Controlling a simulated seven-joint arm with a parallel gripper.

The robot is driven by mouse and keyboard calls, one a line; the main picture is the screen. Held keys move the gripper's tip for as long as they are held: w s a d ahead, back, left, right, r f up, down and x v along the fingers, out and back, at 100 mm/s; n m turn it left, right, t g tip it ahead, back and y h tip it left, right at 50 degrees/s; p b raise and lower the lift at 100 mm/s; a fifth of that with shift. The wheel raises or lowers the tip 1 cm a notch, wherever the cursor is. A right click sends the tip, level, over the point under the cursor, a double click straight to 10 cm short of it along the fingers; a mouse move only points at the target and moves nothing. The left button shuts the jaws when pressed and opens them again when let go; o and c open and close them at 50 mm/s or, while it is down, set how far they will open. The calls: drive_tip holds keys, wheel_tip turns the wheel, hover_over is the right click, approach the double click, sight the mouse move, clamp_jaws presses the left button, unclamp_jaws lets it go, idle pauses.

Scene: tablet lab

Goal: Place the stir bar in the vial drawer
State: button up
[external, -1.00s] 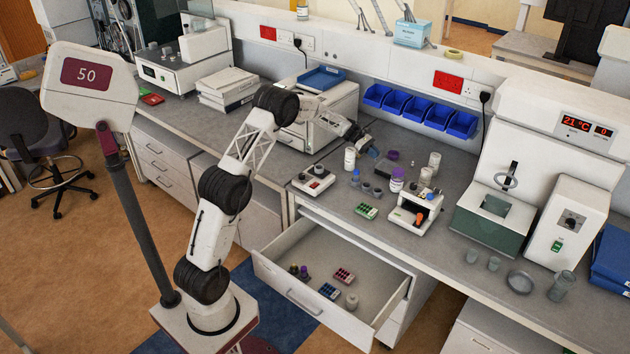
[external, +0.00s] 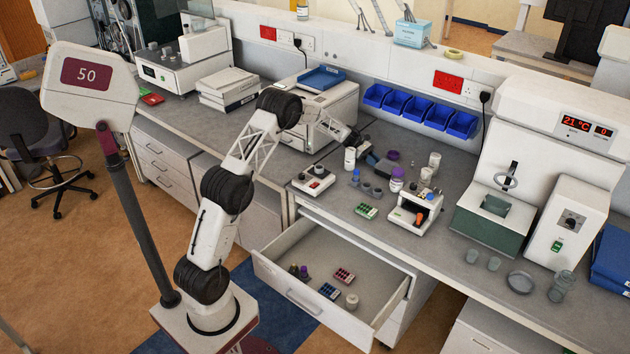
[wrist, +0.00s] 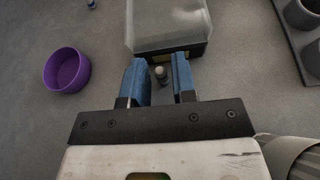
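My gripper (wrist: 160,80) has two blue fingers, apart, in the wrist view. A small grey-white piece with a dark band (wrist: 161,75), perhaps the stir bar, shows between them with slight gaps on both sides. I cannot tell its full shape. In the external view my gripper (external: 364,150) is low over the back of the bench, and the small piece cannot be made out there. The drawer (external: 285,292) below the bench is pulled open. It holds dark and purple-capped vials, a red rack, a blue rack and a pale round jar, with bare floor between them.
A clear box with a dark base (wrist: 168,25) stands just beyond the fingertips. A purple cap (wrist: 67,70) lies to the left. A grey holder (wrist: 302,35) is at the right. On the bench, a white bottle (external: 350,158) and a white device (external: 314,180) stand near my gripper.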

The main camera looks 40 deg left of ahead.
drive_tip(key=shift+o, duration=0.7)
drive_tip(key=shift+a+r, duration=0.1)
drive_tip(key=shift+r, duration=0.1)
drive_tip(key=shift+a+r, duration=0.25)
drive_tip(key=shift+a, duration=0.35)
drive_tip(key=v, duration=0.3)
drive_tip(key=shift+a, duration=0.25)
wheel_tip(320, 180, up, 7)
drive_tip(key=shift+r, duration=0.1)
